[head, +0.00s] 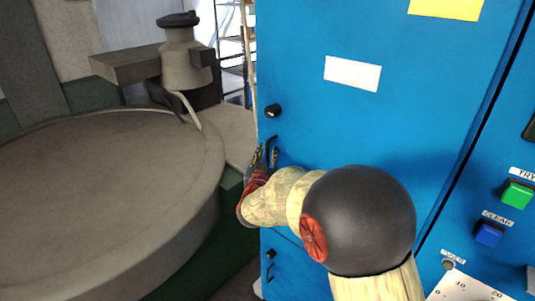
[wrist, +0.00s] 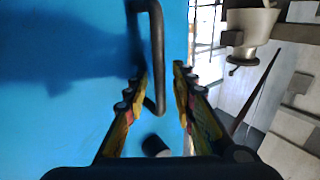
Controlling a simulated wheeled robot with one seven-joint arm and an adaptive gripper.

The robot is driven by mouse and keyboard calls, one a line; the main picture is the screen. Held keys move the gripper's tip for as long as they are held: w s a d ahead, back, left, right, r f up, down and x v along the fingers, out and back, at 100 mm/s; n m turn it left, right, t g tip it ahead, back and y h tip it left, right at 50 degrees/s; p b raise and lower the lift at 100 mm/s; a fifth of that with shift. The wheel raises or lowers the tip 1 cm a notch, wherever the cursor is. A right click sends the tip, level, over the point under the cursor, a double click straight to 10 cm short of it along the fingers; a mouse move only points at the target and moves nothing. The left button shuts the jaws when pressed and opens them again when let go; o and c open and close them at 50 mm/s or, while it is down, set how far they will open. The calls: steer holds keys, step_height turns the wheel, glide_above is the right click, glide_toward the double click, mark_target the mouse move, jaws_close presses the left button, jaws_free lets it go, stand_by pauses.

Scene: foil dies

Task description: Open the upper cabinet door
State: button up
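The upper cabinet door (head: 330,125) is a flat blue panel and looks closed. Its dark bar handle (head: 271,141) is near the door's left edge, below a black round knob (head: 272,110). My gripper (head: 266,154) is at the handle, its two fingers apart. In the wrist view the handle (wrist: 157,45) is a bent dark bar standing off the blue door (wrist: 75,85). Its lower end lies between the open fingertips (wrist: 161,72), with no clear contact. A black knob (wrist: 154,145) shows between the fingers. My arm hides the door's lower part in the head view.
A lower blue door has its own knob (head: 271,254) and handle (head: 269,272). To the right is a control panel with a green button (head: 516,194) and a blue button (head: 488,234). A large round grey machine (head: 110,205) stands close on the left.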

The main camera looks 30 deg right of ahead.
steer(key=shift+c, duration=1.3)
steer(key=c, duration=0.4)
jaws_close()
